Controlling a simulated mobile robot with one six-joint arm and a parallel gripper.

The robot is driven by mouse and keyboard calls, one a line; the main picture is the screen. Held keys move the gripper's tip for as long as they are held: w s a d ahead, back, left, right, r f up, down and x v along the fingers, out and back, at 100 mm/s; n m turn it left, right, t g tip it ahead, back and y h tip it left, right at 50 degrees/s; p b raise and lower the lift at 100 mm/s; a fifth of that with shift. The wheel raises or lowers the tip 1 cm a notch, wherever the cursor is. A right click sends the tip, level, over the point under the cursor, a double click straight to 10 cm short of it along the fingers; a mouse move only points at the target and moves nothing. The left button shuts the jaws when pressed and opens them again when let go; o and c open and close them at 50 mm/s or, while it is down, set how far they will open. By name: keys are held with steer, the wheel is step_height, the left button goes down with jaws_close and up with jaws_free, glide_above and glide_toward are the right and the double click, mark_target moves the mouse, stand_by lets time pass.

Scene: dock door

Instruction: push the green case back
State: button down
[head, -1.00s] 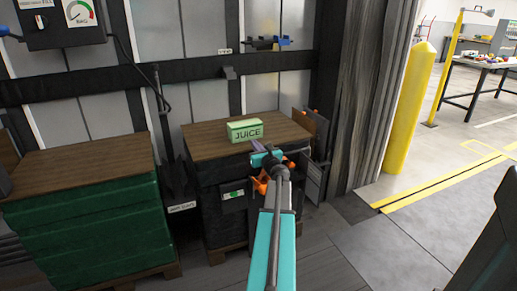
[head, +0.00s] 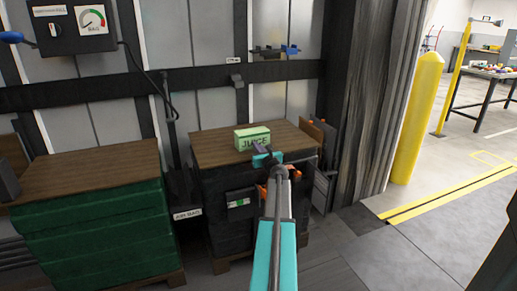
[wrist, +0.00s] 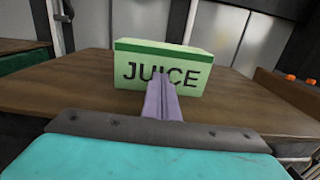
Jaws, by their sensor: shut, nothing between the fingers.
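The green case (head: 252,137), marked JUICE, stands upright on the brown wooden top of the right-hand stack (head: 212,150). In the wrist view the case (wrist: 188,62) is straight ahead, and my gripper's fingers (wrist: 162,88) overlap the lower middle of its front face. My gripper (head: 266,153) is shut and empty, at the front side of the case. I cannot tell whether the fingertips touch the case. The fingers hide part of the lettering.
A green stack with a wooden top (head: 85,175) stands to the left. A dark upright board (head: 320,133) stands at the right edge of the case's stack. Behind is a panelled wall with a dark rail (head: 205,78). Bare wood lies around the case.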

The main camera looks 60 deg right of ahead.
steer(key=shift+x, duration=1.7)
steer(key=shift+a, duration=0.1)
steer(key=shift+v, duration=1.1)
steer(key=v, duration=0.2)
steer(key=shift+s+a+r, duration=0.1)
steer(key=shift+s+a, duration=0.05)
steer(key=shift+s, duration=0.25)
steer(key=v, duration=0.9)
steer(key=shift+p, duration=0.45)
steer(key=shift+w+a, duration=0.1)
